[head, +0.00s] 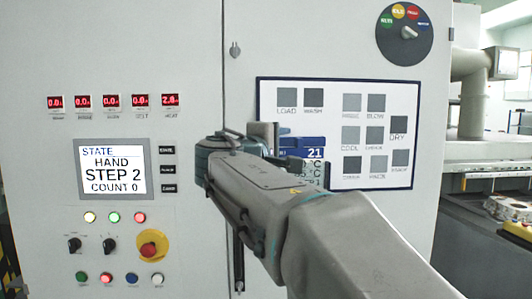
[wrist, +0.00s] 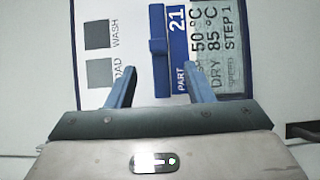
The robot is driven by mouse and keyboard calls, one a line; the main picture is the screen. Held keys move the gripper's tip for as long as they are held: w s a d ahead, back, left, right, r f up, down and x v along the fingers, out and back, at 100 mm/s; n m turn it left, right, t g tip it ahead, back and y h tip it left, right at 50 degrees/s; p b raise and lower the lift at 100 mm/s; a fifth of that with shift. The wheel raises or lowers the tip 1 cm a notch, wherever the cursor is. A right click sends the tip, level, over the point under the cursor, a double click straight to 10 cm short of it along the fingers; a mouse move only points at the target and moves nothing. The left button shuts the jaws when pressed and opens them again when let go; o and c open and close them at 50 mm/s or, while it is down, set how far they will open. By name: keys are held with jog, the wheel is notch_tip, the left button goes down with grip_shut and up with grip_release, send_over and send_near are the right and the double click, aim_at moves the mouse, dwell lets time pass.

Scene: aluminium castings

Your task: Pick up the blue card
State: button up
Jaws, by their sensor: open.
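The blue card (wrist: 178,52) is upright at the white board, with a blue band reading PART 21 and a pale area reading 50 °C, DRY 85 °C, STEP 1. A raised blue bar (wrist: 158,48) stands along its edge in the wrist view. In the head view the card (head: 312,142) is partly hidden by my gripper (head: 264,150). In the wrist view my gripper (wrist: 161,88) is open and empty between its two blue fingers. The fingertips point at the card's lower part, with the bar between them in the picture; I cannot tell the remaining distance.
The white board (head: 300,88) has grey squares labelled LOAD, WASH, COOL, DRY and others. A screen (head: 111,170) reads HAND, STEP 2, COUNT 0. Buttons, a yellow-ringed red knob (head: 148,250) and a dial (head: 408,33) stick out of the cabinet front.

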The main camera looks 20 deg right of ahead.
aim_at(296, 143)
jog(key=p+x, duration=0.1)
jog(key=x, duration=0.1)
jog(key=p+x, duration=0.1)
jog(key=x, duration=0.2)
jog(key=shift+s+d+r, duration=0.15)
jog(key=shift+s+d, duration=0.05)
jog(key=shift+s, duration=0.05)
jog(key=shift+w+d, duration=0.15)
jog(key=shift+w, duration=0.05)
grip_shut()
